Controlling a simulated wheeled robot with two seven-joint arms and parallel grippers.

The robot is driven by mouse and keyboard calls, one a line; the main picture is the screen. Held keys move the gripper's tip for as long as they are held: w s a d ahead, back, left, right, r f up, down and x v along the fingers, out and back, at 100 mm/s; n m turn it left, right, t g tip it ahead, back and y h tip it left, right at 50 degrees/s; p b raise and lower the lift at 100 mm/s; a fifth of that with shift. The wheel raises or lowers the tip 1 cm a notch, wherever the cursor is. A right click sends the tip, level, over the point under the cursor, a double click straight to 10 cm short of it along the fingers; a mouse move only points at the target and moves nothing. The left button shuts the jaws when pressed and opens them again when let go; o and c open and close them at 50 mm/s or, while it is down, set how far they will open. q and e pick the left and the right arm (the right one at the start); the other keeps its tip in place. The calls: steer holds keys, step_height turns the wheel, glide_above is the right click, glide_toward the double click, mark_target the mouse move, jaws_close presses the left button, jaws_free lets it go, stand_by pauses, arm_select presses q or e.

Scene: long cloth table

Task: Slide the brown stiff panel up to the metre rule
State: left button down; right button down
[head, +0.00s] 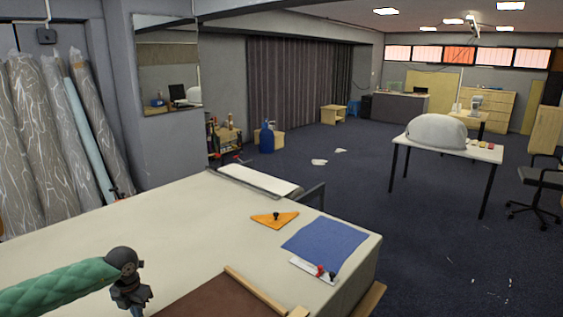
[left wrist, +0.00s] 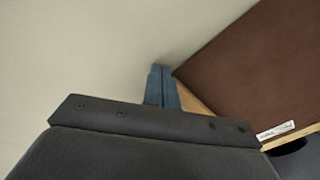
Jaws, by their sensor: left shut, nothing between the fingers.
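The brown stiff panel (head: 205,298) lies on the cloth table at the bottom of the head view, cut off by the frame. A pale wooden strip (head: 252,288), apparently the metre rule, runs along its right side; I see no markings and cannot tell whether they touch. In the left wrist view the panel (left wrist: 255,60) fills the upper right, with a wooden edge (left wrist: 190,98) below it and a small white label. My left gripper (head: 132,303) is shut and empty, left of the panel; its fingertips (left wrist: 158,72) show near the panel's corner. My right gripper is not in view.
An orange triangle (head: 285,219) with a dark knob, a blue sheet (head: 325,241) and a white strip (head: 314,270) with red and black knobs lie to the right. A long white slab (head: 258,181) lies at the far edge. The table's middle is clear.

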arm_select(q)
steer(key=shift+s+d, duration=0.3)
stand_by(0.4)
steer(key=shift+w+a+r+p, duration=0.1)
steer(key=shift+w+a+r, duration=0.15)
steer(key=shift+r, duration=0.75)
steer(key=shift+w+a+r+p, duration=0.1)
steer(key=shift+w+a+r, duration=0.15)
steer(key=shift+r, duration=0.75)
steer(key=shift+w+a+r+p, duration=0.1)
steer(key=shift+w+a+r, duration=0.15)
steer(key=shift+r, duration=0.75)
steer(key=shift+r, duration=0.1)
